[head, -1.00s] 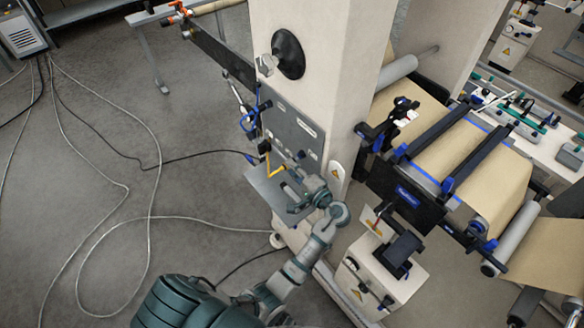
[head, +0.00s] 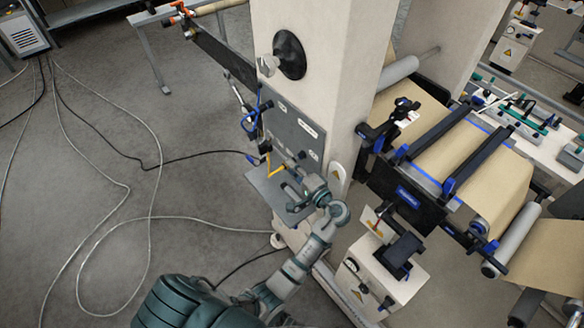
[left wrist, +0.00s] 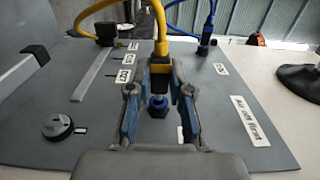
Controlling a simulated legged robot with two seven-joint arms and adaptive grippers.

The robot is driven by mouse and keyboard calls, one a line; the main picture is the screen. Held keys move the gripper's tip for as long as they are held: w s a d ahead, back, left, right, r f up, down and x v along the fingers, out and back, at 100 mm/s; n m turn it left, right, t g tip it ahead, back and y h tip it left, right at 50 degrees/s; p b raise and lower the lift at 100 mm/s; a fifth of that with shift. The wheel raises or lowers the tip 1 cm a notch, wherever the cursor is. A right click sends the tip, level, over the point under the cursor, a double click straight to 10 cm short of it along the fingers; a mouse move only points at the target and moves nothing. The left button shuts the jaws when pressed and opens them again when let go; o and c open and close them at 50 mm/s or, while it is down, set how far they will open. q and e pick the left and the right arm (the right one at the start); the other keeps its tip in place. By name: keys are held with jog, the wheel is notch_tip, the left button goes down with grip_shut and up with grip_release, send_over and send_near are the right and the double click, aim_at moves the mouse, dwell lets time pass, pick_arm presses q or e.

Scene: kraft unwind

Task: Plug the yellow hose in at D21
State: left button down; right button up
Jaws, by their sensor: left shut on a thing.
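The grey panel (head: 291,128) is on the side of the cream machine column. The yellow hose (left wrist: 159,25) comes down from the top of the left wrist view and ends in a dark fitting between my left fingers; it also shows in the head view (head: 270,164). My left gripper (left wrist: 161,72) is shut on this hose end, in front of the panel. A blue and black fitting (left wrist: 157,103) shows between the fingers, lower in the picture; I cannot tell whether it is joined to the hose. The small port labels are too blurred to read surely. My right gripper is not visible.
A blue hose (left wrist: 208,22) is at a port right of the yellow one. A black knob (left wrist: 57,126) and a label reading "Air off first" (left wrist: 246,120) are on the panel. A grey shelf plate (head: 268,188) sits below. Cables lie on the floor at left.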

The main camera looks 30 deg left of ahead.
pick_arm(q)
jog(key=shift+w+d, duration=0.3)
jog(key=shift+w, duration=0.35)
dwell(1.4)
jog(key=c, duration=1)
grip_release()
